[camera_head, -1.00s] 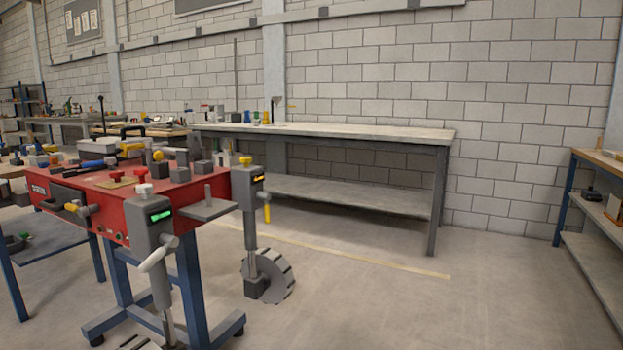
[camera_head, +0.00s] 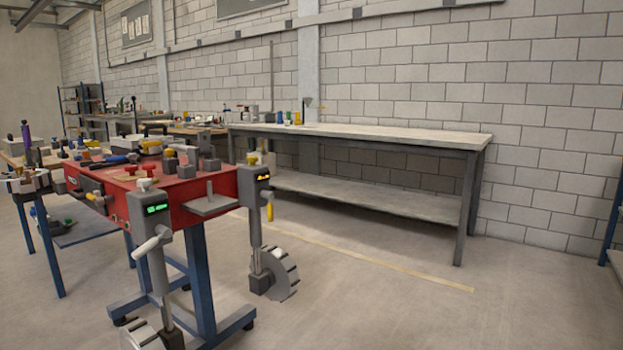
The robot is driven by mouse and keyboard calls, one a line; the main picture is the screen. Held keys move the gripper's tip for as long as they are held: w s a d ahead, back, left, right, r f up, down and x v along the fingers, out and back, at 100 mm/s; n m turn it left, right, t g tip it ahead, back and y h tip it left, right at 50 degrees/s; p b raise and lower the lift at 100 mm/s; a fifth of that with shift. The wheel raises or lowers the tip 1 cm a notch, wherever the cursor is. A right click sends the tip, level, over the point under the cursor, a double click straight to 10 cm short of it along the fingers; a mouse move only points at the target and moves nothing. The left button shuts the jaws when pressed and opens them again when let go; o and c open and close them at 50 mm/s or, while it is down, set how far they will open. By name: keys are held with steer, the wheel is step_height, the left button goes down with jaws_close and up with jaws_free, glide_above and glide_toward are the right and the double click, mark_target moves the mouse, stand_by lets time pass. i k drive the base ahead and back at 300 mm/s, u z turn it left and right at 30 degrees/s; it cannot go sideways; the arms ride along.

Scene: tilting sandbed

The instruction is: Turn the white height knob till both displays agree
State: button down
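The red machine bed (camera_head: 205,190) stands on a blue frame at the left. A grey post at its near corner carries a green-lit display (camera_head: 157,209). A white knob (camera_head: 145,184) sits on top of this post, and a white crank handle (camera_head: 151,244) sticks out below the display. A second grey post at the right corner carries an amber-lit display (camera_head: 263,177), with a yellow knob (camera_head: 252,158) on top and a yellow handle (camera_head: 270,212) below. The digits on both displays are too small to read. My gripper is not in view.
A small grey shelf (camera_head: 210,206) juts from the bed between the posts. A long workbench (camera_head: 400,136) stands along the block wall. The floor (camera_head: 420,310) to the right is clear.

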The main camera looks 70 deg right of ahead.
mark_target(145, 184)
steer(key=z, duration=2.15)
steer(key=k, duration=1.15)
steer(key=u, duration=1)
steer(key=i, duration=1.5)
steer(key=z, duration=0.85)
steer(key=i, duration=0.4)
steer(key=z, duration=0.35)
